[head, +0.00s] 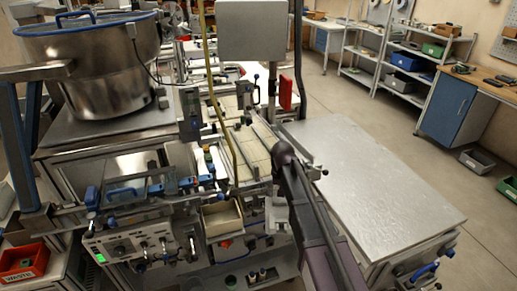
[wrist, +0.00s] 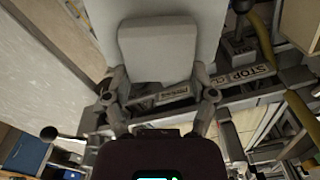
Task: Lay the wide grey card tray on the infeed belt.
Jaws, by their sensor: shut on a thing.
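In the wrist view my gripper (wrist: 160,90) has its two fingers on either side of a pale grey, round-cornered piece, which I take to be the grey card tray (wrist: 155,52). The gripper is shut on it. A larger pale panel fills the view behind it, and I cannot tell whether it is part of the tray. In the head view my dark arm reaches up from the lower right to the middle of the machine. The fingers cannot be made out there. A cream belt, likely the infeed belt (head: 248,150), runs through the machine just left of my arm.
A bare metal table (head: 375,180) lies right of my arm. A grey box (head: 253,30) stands above the belt, with a yellow cable (head: 215,90) hanging beside it. A steel bowl (head: 95,60) is at left. A cream bin (head: 222,218) and control panel (head: 135,245) are in front.

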